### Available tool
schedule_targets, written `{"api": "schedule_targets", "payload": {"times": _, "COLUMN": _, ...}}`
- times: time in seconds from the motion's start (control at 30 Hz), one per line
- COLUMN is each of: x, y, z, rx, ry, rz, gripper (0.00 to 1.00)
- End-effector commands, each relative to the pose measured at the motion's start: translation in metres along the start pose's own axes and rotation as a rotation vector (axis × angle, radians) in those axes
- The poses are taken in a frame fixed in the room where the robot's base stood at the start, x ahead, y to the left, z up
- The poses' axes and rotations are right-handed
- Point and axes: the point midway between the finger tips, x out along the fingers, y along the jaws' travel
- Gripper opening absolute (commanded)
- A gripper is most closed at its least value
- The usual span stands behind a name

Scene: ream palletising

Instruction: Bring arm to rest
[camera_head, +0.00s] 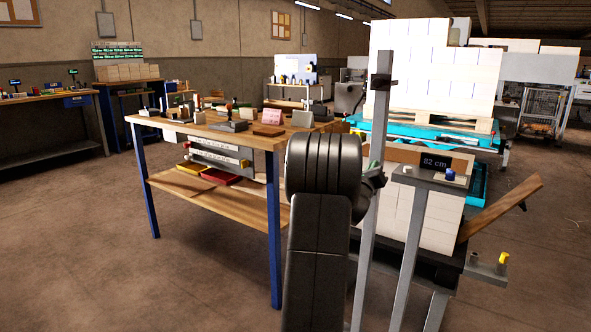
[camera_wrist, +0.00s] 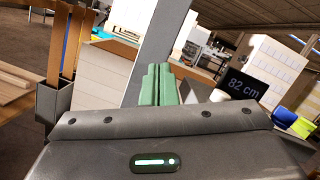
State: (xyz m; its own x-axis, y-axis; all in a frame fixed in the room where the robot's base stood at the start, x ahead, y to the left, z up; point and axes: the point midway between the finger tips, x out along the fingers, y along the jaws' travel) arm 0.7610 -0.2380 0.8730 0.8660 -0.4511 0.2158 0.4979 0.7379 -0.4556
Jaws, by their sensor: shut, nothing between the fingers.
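My gripper (camera_wrist: 158,84) shows in the wrist view as two green fingers side by side, shut and empty. A grey metal post stands right behind the fingertips in that view; I cannot tell whether they touch it. In the head view my dark arm rises in the middle foreground and hides most of the gripper. The arm is bent, with its rounded joint beside the workbench's right end.
A wooden workbench (camera_head: 208,199) with blue legs carries small tools. A grey post (camera_head: 374,150) and an 82 cm display (camera_head: 435,162) stand to the right. Behind are white ream stacks (camera_head: 425,70) on a pallet (camera_head: 440,118). A plank (camera_head: 505,205) leans right. Left floor is free.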

Motion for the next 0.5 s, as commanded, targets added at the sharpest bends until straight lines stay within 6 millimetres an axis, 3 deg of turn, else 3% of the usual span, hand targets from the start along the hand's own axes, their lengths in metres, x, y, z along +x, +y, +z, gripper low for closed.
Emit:
{"api": "schedule_targets", "payload": {"times": 0.1, "x": -0.006, "y": 0.013, "z": -0.024, "rx": -0.002, "ry": 0.003, "rz": 0.002, "gripper": 0.0}}
{"api": "schedule_targets", "payload": {"times": 0.27, "x": -0.012, "y": 0.025, "z": -0.046, "rx": -0.001, "ry": 0.003, "rz": 0.002, "gripper": 0.0}}
{"api": "schedule_targets", "payload": {"times": 0.5, "x": -0.017, "y": 0.023, "z": -0.066, "rx": -0.001, "ry": 0.001, "rz": 0.0, "gripper": 0.0}}
